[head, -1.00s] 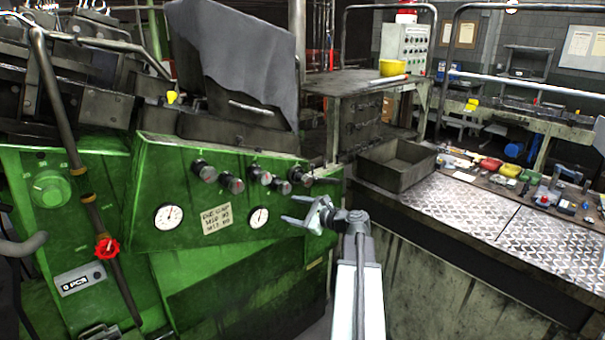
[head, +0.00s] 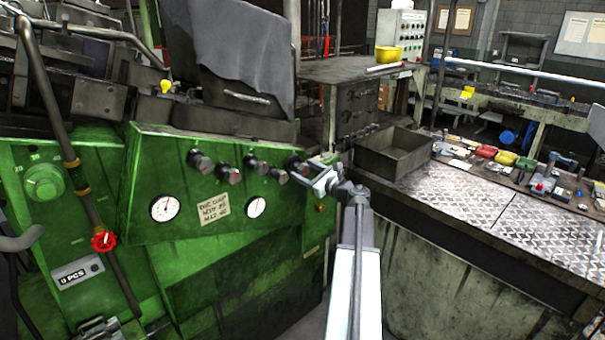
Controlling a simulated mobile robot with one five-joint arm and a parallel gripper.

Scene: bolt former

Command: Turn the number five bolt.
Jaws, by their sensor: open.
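The leftmost is one bolt (head: 202,162), and another bolt (head: 257,165) sits mid-row. The rightmost, fifth from the left, is the number five bolt (head: 298,165). My gripper (head: 310,171) is open, its grey fingers pointing left at this fifth bolt. The fingers partly overlap the bolt in the picture. I cannot tell whether they touch it or stand around it.
Two round gauges (head: 165,208) and a paper note (head: 213,209) are below the bolts. A red valve handle (head: 103,241) is at lower left. An empty dark metal bin (head: 392,155) stands on the bench close to the right of my gripper. Tools lie farther right.

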